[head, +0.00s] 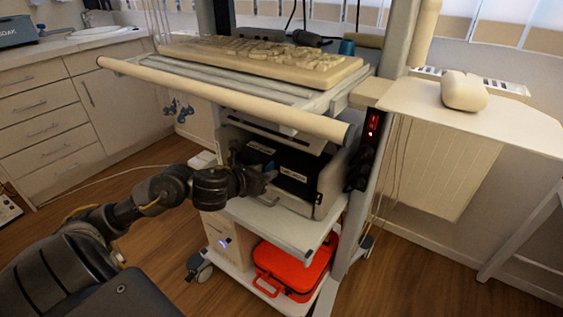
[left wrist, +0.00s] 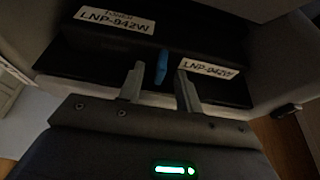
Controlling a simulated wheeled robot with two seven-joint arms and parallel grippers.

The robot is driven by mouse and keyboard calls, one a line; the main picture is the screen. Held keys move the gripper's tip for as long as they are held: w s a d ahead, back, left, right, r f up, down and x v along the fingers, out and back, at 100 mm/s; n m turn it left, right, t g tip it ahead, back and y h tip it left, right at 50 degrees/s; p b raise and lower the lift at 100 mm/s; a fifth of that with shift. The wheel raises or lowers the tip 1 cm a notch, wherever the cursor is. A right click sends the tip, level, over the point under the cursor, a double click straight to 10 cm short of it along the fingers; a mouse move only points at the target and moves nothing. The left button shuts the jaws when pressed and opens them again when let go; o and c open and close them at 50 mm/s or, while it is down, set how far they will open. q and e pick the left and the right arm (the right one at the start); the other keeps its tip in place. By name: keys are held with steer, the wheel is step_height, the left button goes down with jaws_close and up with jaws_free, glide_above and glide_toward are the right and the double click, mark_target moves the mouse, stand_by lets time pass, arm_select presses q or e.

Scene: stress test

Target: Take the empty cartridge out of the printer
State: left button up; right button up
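The printer (head: 329,187) stands on a shelf of the wheeled cart, its front open on a dark inside. In the left wrist view, a dark cartridge front carries a white label reading LNP-942W (left wrist: 209,68) and an upright blue tab (left wrist: 161,66). A second LNP-942W label (left wrist: 114,20) sits higher on a dark surface. My left gripper (head: 266,178) is at the printer's opening. Its two grey fingers are apart, one on each side of the blue tab, with a gap on both sides. Whether the cartridge is empty cannot be seen. My right gripper is not in view.
A keyboard (head: 265,58) lies on the cart's top shelf, whose front rail (head: 225,98) passes above the printer opening. A red case (head: 291,271) and a beige box (head: 228,238) are below. A white side table (head: 480,118) stands right; the floor at left is mostly free.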

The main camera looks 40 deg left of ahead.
arm_select(q)
steer(key=shift+c, duration=0.4)
jaws_close()
steer(key=shift+r, duration=0.25)
